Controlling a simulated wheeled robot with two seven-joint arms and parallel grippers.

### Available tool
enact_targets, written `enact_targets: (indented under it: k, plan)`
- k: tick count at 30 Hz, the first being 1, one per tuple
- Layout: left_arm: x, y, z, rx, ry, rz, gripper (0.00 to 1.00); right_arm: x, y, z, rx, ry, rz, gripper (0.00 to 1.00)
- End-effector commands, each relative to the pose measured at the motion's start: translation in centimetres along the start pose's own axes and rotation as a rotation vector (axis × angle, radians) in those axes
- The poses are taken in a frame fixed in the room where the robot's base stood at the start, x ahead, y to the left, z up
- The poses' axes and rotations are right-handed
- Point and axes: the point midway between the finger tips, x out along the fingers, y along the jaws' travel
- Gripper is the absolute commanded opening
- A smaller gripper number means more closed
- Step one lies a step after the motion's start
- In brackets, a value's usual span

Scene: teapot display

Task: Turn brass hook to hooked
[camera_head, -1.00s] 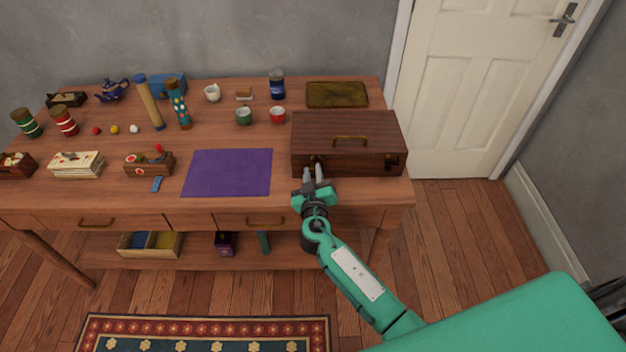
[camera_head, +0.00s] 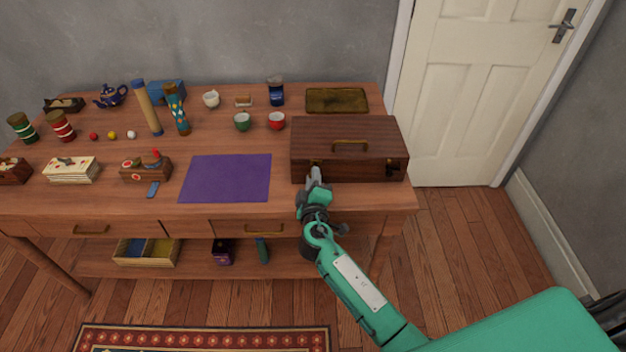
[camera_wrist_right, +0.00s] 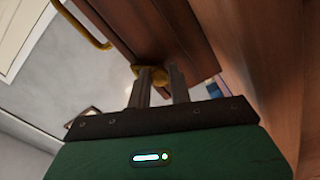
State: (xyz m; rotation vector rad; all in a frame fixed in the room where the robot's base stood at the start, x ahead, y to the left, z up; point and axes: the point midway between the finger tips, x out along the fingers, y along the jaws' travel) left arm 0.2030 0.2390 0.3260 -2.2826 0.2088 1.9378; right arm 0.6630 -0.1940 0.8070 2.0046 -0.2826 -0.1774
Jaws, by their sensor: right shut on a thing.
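A dark wooden case (camera_head: 347,133) with a brass handle (camera_head: 350,146) on top stands at the right end of the table. Brass fittings are on its front, one at the right (camera_head: 390,163) and one at the left by my gripper. My right gripper (camera_head: 315,174) is at the left front of the case. In the right wrist view, the fingers (camera_wrist_right: 160,88) are closed on the brass hook (camera_wrist_right: 151,75) at the case's edge. Most of the hook is hidden by the fingers, so its exact angle cannot be told. My left gripper is not in view.
A purple mat (camera_head: 226,178) lies left of the case. A red cup (camera_head: 276,121), green cup (camera_head: 242,122) and brown tray (camera_head: 337,100) stand behind. Drawers with brass pulls (camera_head: 263,229) are below the table's front edge.

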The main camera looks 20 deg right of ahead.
Motion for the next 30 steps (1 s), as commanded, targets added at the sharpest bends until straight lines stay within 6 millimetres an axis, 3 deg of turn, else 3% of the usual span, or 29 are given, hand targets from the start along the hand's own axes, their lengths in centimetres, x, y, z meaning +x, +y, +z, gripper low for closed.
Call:
enact_targets:
  k: [17, 18, 20, 30]
  plan:
    - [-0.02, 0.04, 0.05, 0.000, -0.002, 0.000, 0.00, -0.07, -0.14, 0.02, -0.030, 0.000, -0.002, 0.00]
    - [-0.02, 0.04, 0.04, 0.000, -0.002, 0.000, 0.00, -0.07, -0.14, 0.02, -0.030, 0.000, -0.002, 0.28]
    - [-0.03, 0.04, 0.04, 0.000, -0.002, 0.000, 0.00, -0.06, -0.13, 0.02, -0.029, 0.000, -0.002, 0.40]
    - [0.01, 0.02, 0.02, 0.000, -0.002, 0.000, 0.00, -0.22, -0.08, 0.01, -0.028, 0.000, -0.001, 0.42]
